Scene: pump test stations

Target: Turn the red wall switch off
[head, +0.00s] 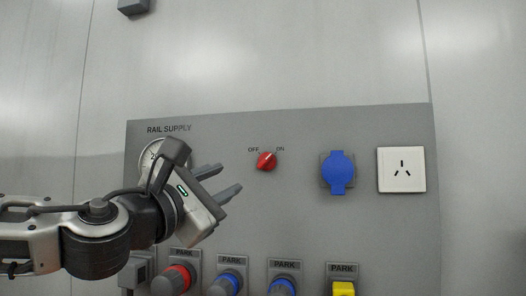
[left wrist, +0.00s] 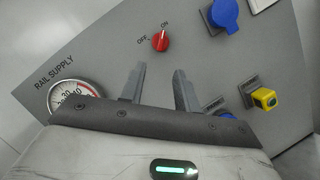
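The red wall switch (head: 266,161) is a small round knob on the grey panel, between the printed words OFF and ON. Its pale pointer line leans toward ON. It also shows in the left wrist view (left wrist: 160,41), beyond the fingertips. My left gripper (head: 232,179) is in front of the panel, to the left of the switch and a little lower. Its two fingers are apart with nothing between them, and in the left wrist view (left wrist: 160,80) they point toward the switch without touching it. My right gripper is in neither view.
The grey panel (head: 300,230) carries a RAIL SUPPLY gauge (head: 150,156) partly behind my left gripper, a blue covered socket (head: 338,172) and a white socket (head: 401,170). Below are several PARK holders with red, blue and yellow (head: 343,288) plugs. The panel around the switch is clear.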

